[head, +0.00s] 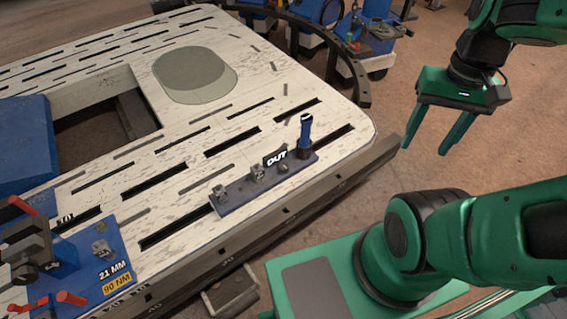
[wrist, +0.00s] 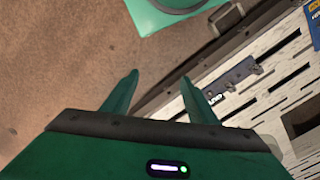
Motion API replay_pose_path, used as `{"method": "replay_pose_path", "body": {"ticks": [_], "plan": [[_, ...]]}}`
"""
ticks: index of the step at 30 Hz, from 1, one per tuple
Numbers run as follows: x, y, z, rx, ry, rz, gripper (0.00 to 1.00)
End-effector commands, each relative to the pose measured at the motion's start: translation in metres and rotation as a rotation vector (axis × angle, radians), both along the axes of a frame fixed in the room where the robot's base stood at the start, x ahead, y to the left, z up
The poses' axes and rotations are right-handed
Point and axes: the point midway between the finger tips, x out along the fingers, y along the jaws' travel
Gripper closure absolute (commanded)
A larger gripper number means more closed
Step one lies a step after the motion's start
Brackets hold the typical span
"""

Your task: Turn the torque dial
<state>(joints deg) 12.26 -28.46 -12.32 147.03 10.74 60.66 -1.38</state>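No thing in view is clearly marked as the torque dial. A blue panel (head: 122,257) at the lower left of the bench carries "21 MM" and "90 NM" labels and a small grey block-like fitting (head: 101,249). I cannot tell whether that fitting is a dial. A corner of what looks like the blue panel shows at the right edge of the wrist view (wrist: 315,22). My gripper (head: 427,152) is open and empty, off the bench's right side above the floor. Its two separated fingers also show in the wrist view (wrist: 160,78).
A dark blue rail (head: 235,202) with an "OUT" label, grey fittings and an upright blue handle (head: 305,133) lies near the edge of the slotted white bench (head: 215,110). Floor (head: 440,170) is open under my gripper.

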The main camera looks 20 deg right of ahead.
Motion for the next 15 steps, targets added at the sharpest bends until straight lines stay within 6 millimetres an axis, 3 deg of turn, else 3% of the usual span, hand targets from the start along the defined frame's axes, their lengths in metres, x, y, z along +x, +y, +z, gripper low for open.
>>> {"method": "replay_pose_path", "body": {"ticks": [5, 15], "plan": [[0.028, 0.003, -0.001, -0.007, -0.003, 0.118, 0.47], [0.147, 0.008, -0.035, -0.023, 0.005, 0.617, 0.47]]}}
